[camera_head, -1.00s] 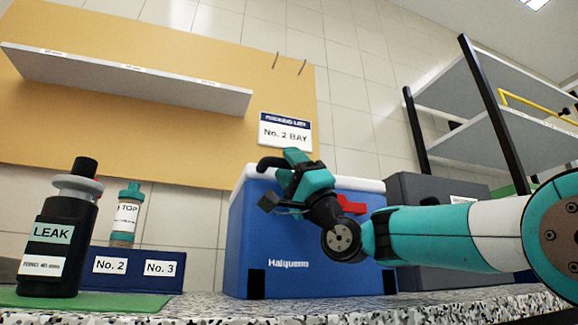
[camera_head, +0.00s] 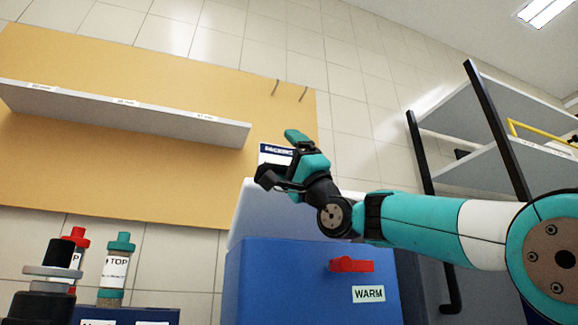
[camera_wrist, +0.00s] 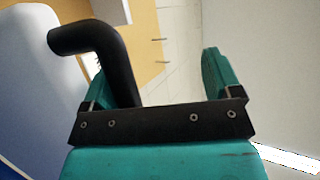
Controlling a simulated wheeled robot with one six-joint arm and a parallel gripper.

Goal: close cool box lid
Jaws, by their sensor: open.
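The blue cool box (camera_head: 290,280) stands right of centre in the head view, with a red latch (camera_head: 350,265) and a WARM label on its front. Its white lid (camera_head: 255,212) shows as a pale face above the blue body; I cannot tell surely whether it rests flat or is raised. My gripper (camera_head: 280,160) is over the lid, partly covering it. In the wrist view my gripper (camera_wrist: 158,78) has its teal fingers wide apart. A black curved bar (camera_wrist: 90,40) lies by the left finger, with white lid (camera_wrist: 40,70) beyond; contact is unclear.
Several bottles (camera_head: 116,265) stand at the left, near a dark blue rack (camera_head: 140,315). A wall shelf (camera_head: 130,115) hangs above. A grey case (camera_head: 420,285) and a shelf unit (camera_head: 480,160) stand at the right. The space above the box holds my arm.

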